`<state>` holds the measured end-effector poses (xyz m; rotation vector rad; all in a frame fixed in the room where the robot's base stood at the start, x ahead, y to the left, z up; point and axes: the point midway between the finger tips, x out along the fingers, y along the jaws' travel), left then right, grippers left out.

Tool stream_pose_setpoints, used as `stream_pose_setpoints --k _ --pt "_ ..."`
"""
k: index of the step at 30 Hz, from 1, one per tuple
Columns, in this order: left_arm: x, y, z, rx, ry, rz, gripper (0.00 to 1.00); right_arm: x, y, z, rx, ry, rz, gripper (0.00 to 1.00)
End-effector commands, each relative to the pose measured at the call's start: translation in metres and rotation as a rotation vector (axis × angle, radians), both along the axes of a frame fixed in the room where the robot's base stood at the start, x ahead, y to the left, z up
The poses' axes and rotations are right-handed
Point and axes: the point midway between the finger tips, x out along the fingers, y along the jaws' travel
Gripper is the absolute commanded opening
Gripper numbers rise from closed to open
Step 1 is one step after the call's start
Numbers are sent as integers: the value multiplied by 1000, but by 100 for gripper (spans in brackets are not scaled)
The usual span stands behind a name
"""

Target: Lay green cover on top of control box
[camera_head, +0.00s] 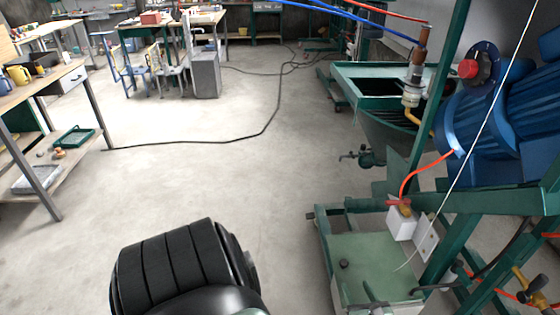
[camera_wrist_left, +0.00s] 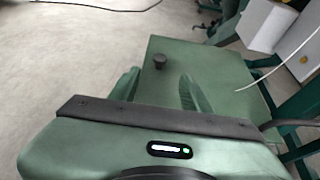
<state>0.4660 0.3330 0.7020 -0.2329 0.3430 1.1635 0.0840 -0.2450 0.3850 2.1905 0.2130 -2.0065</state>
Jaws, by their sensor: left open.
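A flat green panel with a black knob, which looks like the green cover (camera_head: 375,262), lies level at the foot of the green machine frame, lower right in the head view. It also shows in the left wrist view (camera_wrist_left: 220,75), knob near the middle. My right gripper is not in view.
A white box (camera_head: 402,224) with a red-orange hose stands at the panel's far right. Green frame posts and a blue motor (camera_head: 510,115) rise on the right. A dark lever (camera_wrist_left: 279,123) lies beside the panel. The concrete floor (camera_head: 200,185) to the left is mostly clear.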

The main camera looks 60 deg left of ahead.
Motion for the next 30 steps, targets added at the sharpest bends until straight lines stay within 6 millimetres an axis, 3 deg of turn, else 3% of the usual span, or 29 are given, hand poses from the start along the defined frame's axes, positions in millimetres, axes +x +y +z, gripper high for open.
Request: stream_pose_setpoints --k 4,8,15,22,25,30 --pt "7 -4 2 -69 -72 0 48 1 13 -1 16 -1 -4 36" --pt "25 -20 13 -264 -266 1 48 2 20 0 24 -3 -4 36" --pt "59 -58 54 -654 -627 3 48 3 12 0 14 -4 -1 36" --pt "76 -98 97 -1035 -894 14 48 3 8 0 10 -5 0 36" --pt "73 -117 87 -1203 -942 63 48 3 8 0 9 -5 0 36" --pt "53 -132 26 -1343 -901 190 48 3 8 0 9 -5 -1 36"
